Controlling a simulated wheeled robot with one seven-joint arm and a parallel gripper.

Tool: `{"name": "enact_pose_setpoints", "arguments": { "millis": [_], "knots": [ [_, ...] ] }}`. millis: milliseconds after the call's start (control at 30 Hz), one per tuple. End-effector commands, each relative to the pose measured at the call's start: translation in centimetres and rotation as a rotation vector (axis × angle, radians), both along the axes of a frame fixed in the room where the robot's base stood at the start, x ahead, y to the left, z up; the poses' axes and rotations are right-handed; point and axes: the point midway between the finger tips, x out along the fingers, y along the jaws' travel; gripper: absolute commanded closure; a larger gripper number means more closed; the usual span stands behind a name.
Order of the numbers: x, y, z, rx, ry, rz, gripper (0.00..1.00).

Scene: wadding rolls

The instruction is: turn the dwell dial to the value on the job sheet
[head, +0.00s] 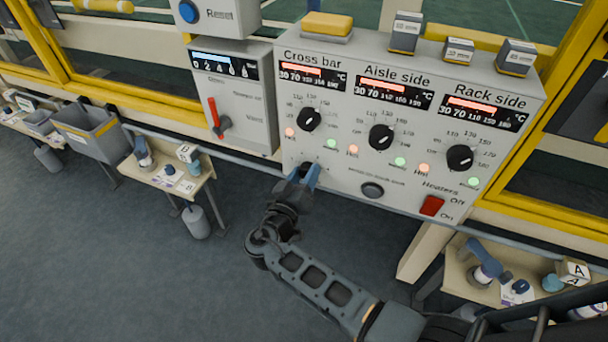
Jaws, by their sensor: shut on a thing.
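My gripper (306,174), with blue fingers, is at the lower left of the grey heater panel (330,158). It is shut on a small dark knob (306,167), apparently the dwell dial. The fingers and wrist hide most of that knob. Its pointer, scale and label cannot be read. I cannot make out a job sheet in this view.
Black dials stand under Cross bar (308,118), Aisle side (381,137) and Rack side (460,158). A dark round button (372,190) and a red heater switch (432,206) are right of my gripper. A red lever (215,116) is on the left box.

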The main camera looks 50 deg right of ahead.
Motion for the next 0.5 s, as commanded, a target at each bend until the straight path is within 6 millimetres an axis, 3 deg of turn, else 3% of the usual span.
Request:
{"name": "enact_pose_setpoints", "arguments": {
  "millis": [500],
  "knots": [
    [0.06, 0.09, -0.2, -0.119, 0.291, 0.001, 0.85]
  ]
}}
